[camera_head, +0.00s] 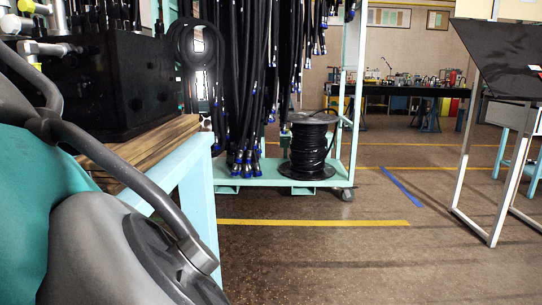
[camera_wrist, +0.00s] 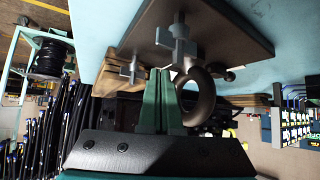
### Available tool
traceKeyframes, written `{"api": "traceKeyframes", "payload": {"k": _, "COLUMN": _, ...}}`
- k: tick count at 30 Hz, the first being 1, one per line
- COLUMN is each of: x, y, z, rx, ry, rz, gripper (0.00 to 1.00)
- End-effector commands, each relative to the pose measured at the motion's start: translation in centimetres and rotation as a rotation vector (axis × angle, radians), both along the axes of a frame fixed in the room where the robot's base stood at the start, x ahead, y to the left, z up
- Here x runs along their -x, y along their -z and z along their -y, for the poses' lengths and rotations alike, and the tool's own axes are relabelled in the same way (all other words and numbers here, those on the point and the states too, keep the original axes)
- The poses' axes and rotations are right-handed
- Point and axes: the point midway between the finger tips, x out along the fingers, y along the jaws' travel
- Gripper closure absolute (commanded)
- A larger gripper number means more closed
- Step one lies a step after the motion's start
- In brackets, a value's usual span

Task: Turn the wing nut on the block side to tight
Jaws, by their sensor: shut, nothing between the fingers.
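In the wrist view my gripper (camera_wrist: 160,72) shows as two green fingers held together with nothing between them. Just beyond the fingertips is a grey, wing-shaped piece (camera_wrist: 176,42), apparently a wing nut, on a dark brown plate (camera_wrist: 230,30). A second similar grey piece (camera_wrist: 132,69) is to the left of the tips. I cannot tell which one is on the block side or how tight either is. Contact with the tips is unclear. A dark ring (camera_wrist: 205,100) is right beside the fingers. In the head view the black block (camera_head: 125,85) sits at left; my gripper is not visible there.
The block rests on wooden boards (camera_head: 150,146) on a light blue bench (camera_head: 190,185). A hose rack with hanging black hoses (camera_head: 245,70) and a cable spool (camera_head: 308,145) stands behind. A dark tilted panel (camera_head: 505,60) stands at right.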

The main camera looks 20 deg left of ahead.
Motion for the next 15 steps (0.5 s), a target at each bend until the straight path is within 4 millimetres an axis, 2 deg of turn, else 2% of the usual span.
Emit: {"api": "traceKeyframes", "payload": {"k": 15, "x": 4.9, "y": -4.7, "z": 1.2, "rx": 0.0, "ry": -0.007, "rz": 0.001, "gripper": 1.0}}
